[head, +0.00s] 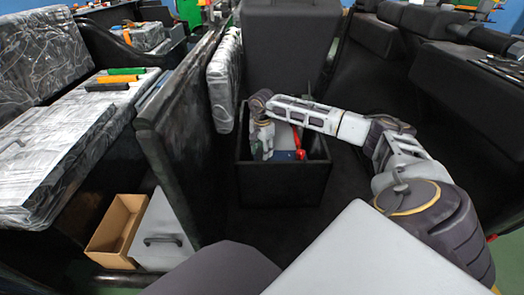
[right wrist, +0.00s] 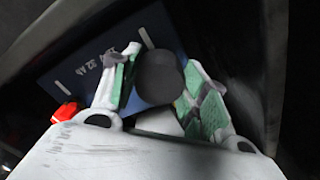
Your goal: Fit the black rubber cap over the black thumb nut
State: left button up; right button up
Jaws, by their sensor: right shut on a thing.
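My right gripper (head: 265,153) reaches down into an open black box (head: 283,192). In the right wrist view the green-padded fingers of the gripper (right wrist: 160,95) are shut on a dark, rounded piece, which looks like the black rubber cap (right wrist: 160,78). The cap is hidden in the head view. I cannot make out the black thumb nut in either view. My left gripper is not in view.
A blue battery-like block (right wrist: 75,75) with white lettering lies behind the fingers. A red part (right wrist: 65,112) is beside it; a red tool (head: 298,140) also shows in the box. Dark box walls stand close around. An open cardboard box (head: 112,232) is at lower left.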

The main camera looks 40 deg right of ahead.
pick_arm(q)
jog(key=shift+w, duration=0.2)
pick_arm(e)
jog(key=shift+f, duration=0.15)
jog(key=o, duration=0.9)
jog(key=shift+o, duration=0.2)
jog(key=shift+r, duration=0.9)
notch_tip(320, 180, up, 10)
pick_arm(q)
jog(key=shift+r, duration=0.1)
pick_arm(e)
jog(key=shift+r, duration=0.1)
